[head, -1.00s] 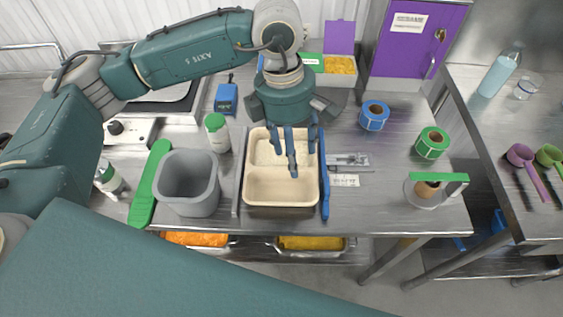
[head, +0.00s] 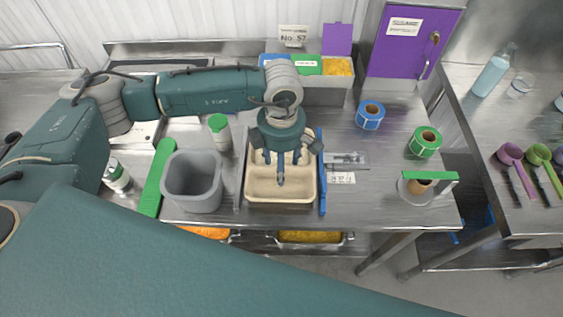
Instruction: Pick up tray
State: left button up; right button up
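The beige tray (head: 281,204) sits on the steel table between a grey strip (head: 240,183) on its left and a blue strip (head: 323,190) on its right. It looks empty, with a divider across it. My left gripper (head: 281,170) points down over the tray's back and middle, its fingers spread with nothing between them. It hides part of the tray's back; I cannot tell whether the fingertips touch the tray. My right gripper is not in view.
A grey bin (head: 192,190) and a green-capped bottle (head: 219,132) stand left of the tray. Filled containers (head: 325,82) stand behind.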

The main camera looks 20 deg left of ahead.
pick_arm(q)
jog(key=shift+f, duration=0.15)
jog(key=shift+c, duration=0.3)
jog(key=c, duration=1.2)
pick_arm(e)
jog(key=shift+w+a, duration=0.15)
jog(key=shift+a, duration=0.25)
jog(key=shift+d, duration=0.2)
